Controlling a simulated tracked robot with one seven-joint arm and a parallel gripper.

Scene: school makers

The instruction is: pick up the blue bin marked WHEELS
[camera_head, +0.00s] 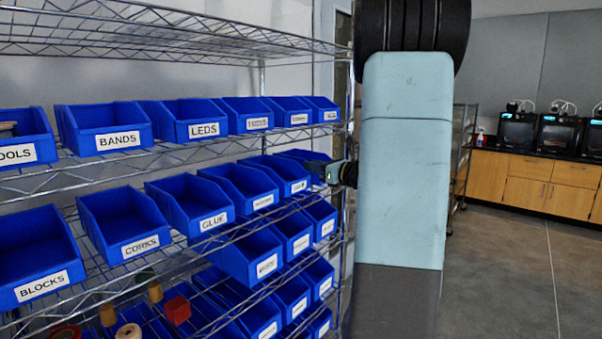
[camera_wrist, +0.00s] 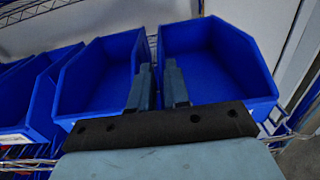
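Many blue bins stand in rows on a wire rack, but I cannot read WHEELS on any label. My gripper (camera_head: 325,172) is at the far right end of the middle row, close to the last blue bin (camera_head: 296,154) there. Contact with the walls cannot be told. My gripper's body hides most of their fronts and labels.
The wire rack (camera_head: 180,35) has bins marked BANDS (camera_head: 105,127), LEDS (camera_head: 190,122), CORKS (camera_head: 125,223), GLUE (camera_head: 190,205) and BLOCKS (camera_head: 40,255). Another shelf is close above the middle row. Open floor (camera_head: 510,270) lies right, before wooden cabinets (camera_head: 530,180) with printers.

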